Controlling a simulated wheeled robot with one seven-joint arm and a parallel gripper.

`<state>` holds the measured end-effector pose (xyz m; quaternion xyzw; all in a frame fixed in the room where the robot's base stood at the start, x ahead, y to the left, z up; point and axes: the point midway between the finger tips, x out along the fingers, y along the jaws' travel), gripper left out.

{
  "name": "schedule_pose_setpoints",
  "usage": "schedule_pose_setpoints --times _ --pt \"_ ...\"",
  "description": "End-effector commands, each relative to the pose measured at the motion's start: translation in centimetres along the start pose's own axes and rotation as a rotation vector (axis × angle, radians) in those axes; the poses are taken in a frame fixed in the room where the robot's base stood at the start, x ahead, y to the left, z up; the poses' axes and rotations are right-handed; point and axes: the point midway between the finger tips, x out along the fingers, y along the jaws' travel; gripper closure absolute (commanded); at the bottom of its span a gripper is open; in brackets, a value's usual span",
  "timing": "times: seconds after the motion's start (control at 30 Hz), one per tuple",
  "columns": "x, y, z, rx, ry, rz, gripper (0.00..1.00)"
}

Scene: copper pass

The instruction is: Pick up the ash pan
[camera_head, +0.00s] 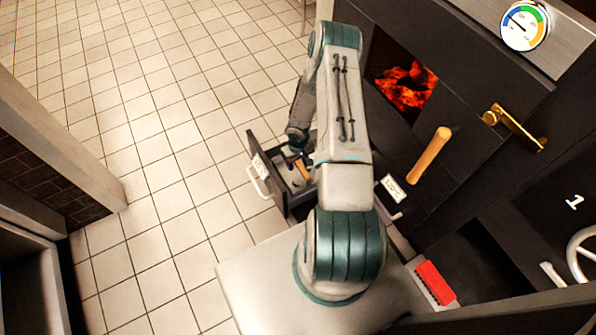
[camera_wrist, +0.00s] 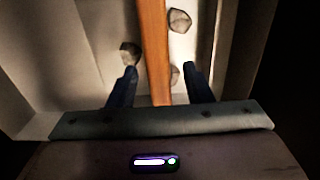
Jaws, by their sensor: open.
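The ash pan (camera_head: 297,184) is a pale grey tray inside an open dark drawer (camera_head: 280,203), partly hidden by my arm. Its wooden handle (camera_head: 303,172) shows as an orange-brown bar. In the wrist view the handle (camera_wrist: 154,45) runs lengthwise across the pan (camera_wrist: 95,50), with several grey lumps (camera_wrist: 179,20) on the pan floor. My gripper (camera_head: 298,152) is over the drawer. In the wrist view its open fingers (camera_wrist: 160,71) lie on either side of the handle, with a visible gap on each side. I cannot tell whether the fingertips are down at handle height.
The dark stove with a glowing firebox (camera_head: 405,87) stands right of my arm. A wooden-handled lever (camera_head: 430,155) and a brass door handle (camera_head: 513,127) stick out from it. A red brush-like block (camera_head: 435,282) lies at lower right. The tiled floor (camera_head: 150,130) at left is clear.

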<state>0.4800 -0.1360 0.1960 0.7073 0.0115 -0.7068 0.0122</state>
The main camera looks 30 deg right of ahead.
Motion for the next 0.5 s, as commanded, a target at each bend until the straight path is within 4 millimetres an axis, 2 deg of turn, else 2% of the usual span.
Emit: schedule_pose_setpoints --times 0.03,0.13,0.4,0.43,0.5 --pt "1.2 0.0 0.0 0.0 -0.001 -0.001 0.55" --pt "2.0 0.0 0.0 0.0 -0.001 0.0 0.55" --pt "2.1 0.0 0.0 0.0 0.0 0.0 0.55" --pt "2.1 0.0 0.0 0.0 0.0 0.0 0.6" --pt "2.1 0.0 0.0 0.0 0.0 0.0 0.8"
